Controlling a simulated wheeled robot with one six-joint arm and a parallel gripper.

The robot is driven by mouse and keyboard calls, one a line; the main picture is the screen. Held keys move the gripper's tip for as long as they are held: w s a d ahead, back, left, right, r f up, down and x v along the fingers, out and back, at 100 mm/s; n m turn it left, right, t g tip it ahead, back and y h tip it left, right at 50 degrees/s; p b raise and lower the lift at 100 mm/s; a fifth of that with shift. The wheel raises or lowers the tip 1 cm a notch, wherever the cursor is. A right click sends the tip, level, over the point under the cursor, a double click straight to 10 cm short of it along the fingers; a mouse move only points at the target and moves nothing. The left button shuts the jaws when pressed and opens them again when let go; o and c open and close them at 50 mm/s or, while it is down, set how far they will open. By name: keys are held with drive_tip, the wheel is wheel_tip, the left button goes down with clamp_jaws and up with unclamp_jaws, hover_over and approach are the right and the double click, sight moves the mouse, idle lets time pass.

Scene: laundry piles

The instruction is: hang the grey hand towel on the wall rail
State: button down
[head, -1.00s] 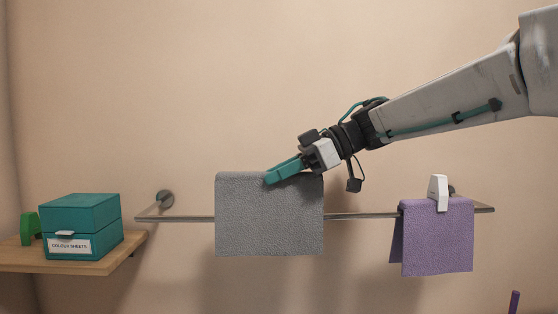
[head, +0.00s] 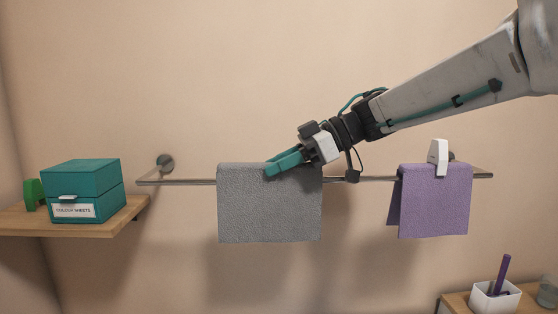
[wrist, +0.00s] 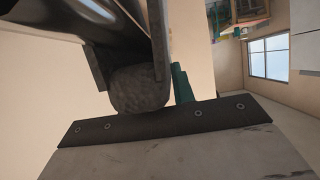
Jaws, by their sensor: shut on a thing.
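The grey hand towel (head: 268,210) hangs as a folded flat sheet in front of the wall rail (head: 352,181) in the head view. Its top edge stands a little above the rail's line and its lower part hangs below. My gripper (head: 272,170) is shut on the towel's top edge, right of its middle. The towel hides the rail behind it, so I cannot tell whether it touches the rail. In the wrist view, a grey rough bulge of the towel (wrist: 139,90) shows between dark finger parts.
A purple towel (head: 443,205) hangs on the rail's right end under a white clip (head: 438,157). A teal box (head: 82,190) stands on a wooden shelf (head: 55,228) at left. A white pen cup (head: 493,298) is at lower right. Bare rail shows on both sides of the grey towel.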

drive_tip(key=c, duration=1.1)
unclamp_jaws()
